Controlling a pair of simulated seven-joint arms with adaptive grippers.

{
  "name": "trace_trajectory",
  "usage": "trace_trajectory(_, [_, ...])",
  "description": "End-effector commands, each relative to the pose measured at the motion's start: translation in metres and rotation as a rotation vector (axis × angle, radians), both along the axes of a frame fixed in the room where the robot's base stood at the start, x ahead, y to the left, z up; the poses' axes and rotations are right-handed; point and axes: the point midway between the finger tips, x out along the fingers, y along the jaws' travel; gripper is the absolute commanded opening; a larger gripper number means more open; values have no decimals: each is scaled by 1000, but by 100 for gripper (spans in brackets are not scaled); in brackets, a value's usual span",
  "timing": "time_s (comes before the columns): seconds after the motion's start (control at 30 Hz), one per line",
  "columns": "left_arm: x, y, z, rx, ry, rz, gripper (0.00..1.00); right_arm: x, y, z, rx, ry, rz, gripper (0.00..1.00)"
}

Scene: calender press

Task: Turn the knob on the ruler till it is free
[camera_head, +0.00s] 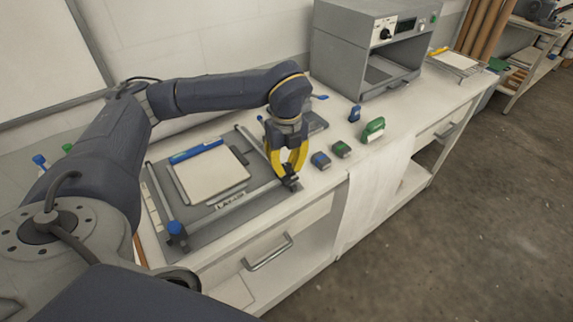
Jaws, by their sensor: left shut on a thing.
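My left gripper (290,180), with yellow fingers, points down at the front right corner of a grey frame board (208,226) on the white bench. It is shut on a small dark part at the right end of the ruler bar (252,194), which I take to be the knob. The fingers hide most of that part. A cream sheet or block (212,173) with a blue strip (196,151) lies on the board behind the bar. My right gripper is not in view.
Small blue (320,160) and green (341,149) blocks sit right of the gripper, with a green-handled stamp (373,130) beyond. A grey press or oven (370,50) stands at the back. A white cloth (375,190) hangs over the bench's front edge.

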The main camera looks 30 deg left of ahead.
Motion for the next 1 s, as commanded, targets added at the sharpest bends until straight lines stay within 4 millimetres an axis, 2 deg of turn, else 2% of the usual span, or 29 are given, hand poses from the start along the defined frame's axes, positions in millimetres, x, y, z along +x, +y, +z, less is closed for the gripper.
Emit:
trace_trajectory(0.4, [1, 0, 0, 0, -2, 6, 0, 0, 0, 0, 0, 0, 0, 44])
trace_trajectory(0.43, [1, 0, 0, 0, -2, 6, 22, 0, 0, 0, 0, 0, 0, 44])
trace_trajectory(0.7, [0, 0, 0, -1, -1, 5, 52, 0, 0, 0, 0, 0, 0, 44])
trace_trajectory(1.0, [0, 0, 3, -1, -1, 5, 52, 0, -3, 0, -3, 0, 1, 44])
